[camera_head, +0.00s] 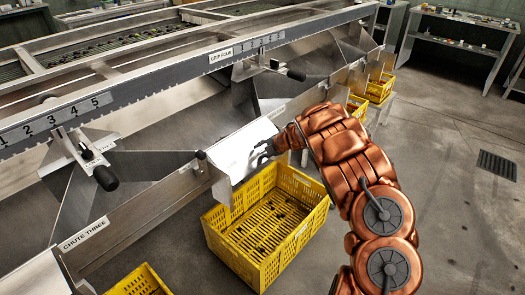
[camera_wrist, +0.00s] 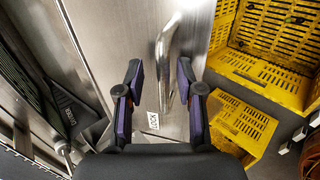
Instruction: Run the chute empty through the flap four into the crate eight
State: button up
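The metal flap (camera_head: 238,152) hangs at the mouth of the middle chute, over a yellow crate (camera_head: 212,238) on the floor. Small dark pieces lie scattered on the crate's bottom. The crate's number is not readable. My gripper (camera_head: 265,150) is at the flap's right side in the head view. In the wrist view my gripper (camera_wrist: 160,92) is open, its two dark pads apart. A bent metal handle (camera_wrist: 168,55) on the steel panel lies ahead of and between the fingers; contact cannot be told. A label reading LOCK (camera_wrist: 153,121) is beside the handle.
A chute to the left bears the label CHUTE THREE (camera_head: 83,235). A black-knobbed lever (camera_head: 103,175) juts from the sizer at left, another (camera_head: 292,73) further right. More yellow crates (camera_head: 378,90) stand beyond my arm. Open floor (camera_head: 455,190) lies to the right.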

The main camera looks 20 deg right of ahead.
jog(key=shift+s+d, duration=0.1)
jog(key=shift+s, duration=0.05)
jog(key=v, duration=1.1)
jog(key=shift+s+r, duration=0.2)
jog(key=shift+r, duration=0.1)
jog(key=shift+d, duration=0.1)
dwell(0.4)
